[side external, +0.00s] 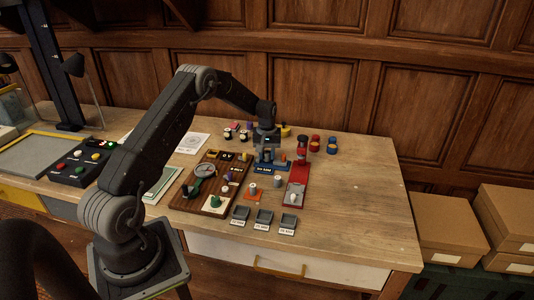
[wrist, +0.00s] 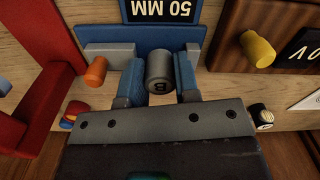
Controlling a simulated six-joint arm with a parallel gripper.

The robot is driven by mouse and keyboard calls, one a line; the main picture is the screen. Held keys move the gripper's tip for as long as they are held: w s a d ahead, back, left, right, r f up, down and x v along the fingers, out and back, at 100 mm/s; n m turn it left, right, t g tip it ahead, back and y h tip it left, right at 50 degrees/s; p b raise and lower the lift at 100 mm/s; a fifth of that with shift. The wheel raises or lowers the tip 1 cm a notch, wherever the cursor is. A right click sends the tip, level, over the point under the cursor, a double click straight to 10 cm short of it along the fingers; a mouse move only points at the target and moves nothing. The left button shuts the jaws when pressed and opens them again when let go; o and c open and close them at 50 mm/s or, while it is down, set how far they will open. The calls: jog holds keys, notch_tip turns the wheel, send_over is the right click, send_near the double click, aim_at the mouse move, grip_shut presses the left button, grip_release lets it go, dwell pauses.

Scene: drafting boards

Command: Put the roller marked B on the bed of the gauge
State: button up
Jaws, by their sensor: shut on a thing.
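The grey roller marked B (wrist: 159,72) is between the two blue fingers of my gripper (wrist: 160,70) in the wrist view, and the gripper is shut on it. Its letter faces the camera. The blue gauge (wrist: 165,34) with a 50 MM label lies just beyond the roller, with a light grey block at its left. In the side view my gripper (side external: 268,150) is low over the blue gauge (side external: 262,167). The held roller is hidden there, and I cannot tell whether it touches the gauge.
A red stand (side external: 297,188) is right of the gauge. A brown board (side external: 211,185) with a round dial is at the left. An orange peg (wrist: 96,71) is close to the left finger. Small grey trays (side external: 264,216) line the front. The table's right side is clear.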

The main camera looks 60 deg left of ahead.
jog(key=shift+f, duration=0.45)
dwell(0.4)
jog(key=o, duration=0.8)
jog(key=shift+c, duration=0.2)
jog(key=shift+f, duration=0.1)
jog(key=shift+c, duration=0.5)
jog(key=shift+o, duration=0.3)
jog(key=shift+s, duration=0.1)
jog(key=shift+o, duration=0.7)
jog(key=shift+r, duration=3.7)
